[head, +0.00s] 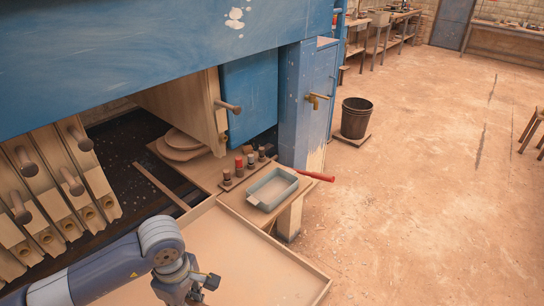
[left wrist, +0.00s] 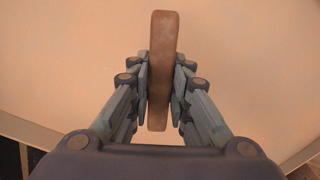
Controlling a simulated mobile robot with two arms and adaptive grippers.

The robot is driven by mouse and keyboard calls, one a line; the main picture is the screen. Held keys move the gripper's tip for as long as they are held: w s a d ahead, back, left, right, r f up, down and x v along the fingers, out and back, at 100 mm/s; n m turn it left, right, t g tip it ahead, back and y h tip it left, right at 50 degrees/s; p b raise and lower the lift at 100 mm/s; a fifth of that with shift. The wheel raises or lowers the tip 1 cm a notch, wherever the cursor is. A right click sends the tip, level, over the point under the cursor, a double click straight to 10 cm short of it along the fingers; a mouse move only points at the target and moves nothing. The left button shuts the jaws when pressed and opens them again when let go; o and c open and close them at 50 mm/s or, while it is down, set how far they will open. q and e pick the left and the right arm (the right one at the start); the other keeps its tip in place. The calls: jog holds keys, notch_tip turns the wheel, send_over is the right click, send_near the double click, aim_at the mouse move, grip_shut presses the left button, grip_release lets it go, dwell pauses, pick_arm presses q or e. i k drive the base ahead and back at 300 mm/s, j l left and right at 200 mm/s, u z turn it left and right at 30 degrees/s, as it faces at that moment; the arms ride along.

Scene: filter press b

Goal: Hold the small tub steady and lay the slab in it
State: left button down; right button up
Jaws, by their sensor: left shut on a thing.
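The small tub (head: 272,189) is a grey-blue rectangular pan. It stands upright and looks empty on a wooden shelf in the middle of the head view. The slab (left wrist: 162,40) is a long brown bar in the left wrist view. My left gripper (left wrist: 160,85) is shut on it, one finger pad against each broad side. In the head view my left wrist is at the bottom edge, lower left of the tub and apart from it; the fingers and slab are not seen there. My right gripper is in neither view, and nothing touches the tub.
A wide pale tray (head: 235,255) with a raised rim lies below my left arm. A red-handled tool (head: 316,176) sits just right of the tub. A blue post (head: 303,105) rises behind the shelf. Filter plates (head: 60,185) stand at left.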

aim_at(273, 193)
jog(key=i+l+u, duration=0.2)
jog(key=u, duration=0.3)
jog(key=i+l+u, duration=0.15)
jog(key=l+u, duration=0.3)
jog(key=i+l+u, duration=0.1)
jog(key=l+u, duration=0.4)
jog(key=i+l+u, duration=0.1)
jog(key=l, duration=1.7)
jog(key=i+u, duration=0.05)
